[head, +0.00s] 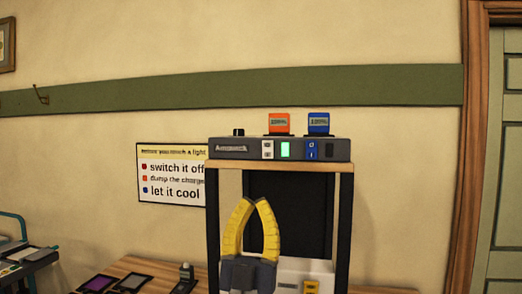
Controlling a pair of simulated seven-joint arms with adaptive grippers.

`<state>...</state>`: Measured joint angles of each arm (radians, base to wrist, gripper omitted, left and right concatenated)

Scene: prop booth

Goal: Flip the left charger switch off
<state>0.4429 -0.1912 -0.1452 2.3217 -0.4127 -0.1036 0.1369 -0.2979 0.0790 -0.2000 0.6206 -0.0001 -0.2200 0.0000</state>
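The dark grey charger (240,149) sits on top of a wooden shelf stand. Its left switch (267,149) is a pale rocker on the front panel, beside a lit green light (285,150). A blue switch (312,150) is further right, beside a dark indicator (329,151). An orange battery (279,123) and a blue battery (318,123) stand on top of the charger. My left gripper (255,201), with yellow fingers, points up below the left switch, apart from it. Its fingertips come together with nothing seen between them. My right gripper is not in view.
The shelf's wooden top edge (225,164) and dark posts (344,225) frame the space around my gripper. A pale box with a yellow part (305,265) is low inside. A wall sign (165,185) hangs at left. Dark tablets (133,282) lie on the table. The space before the charger panel is clear.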

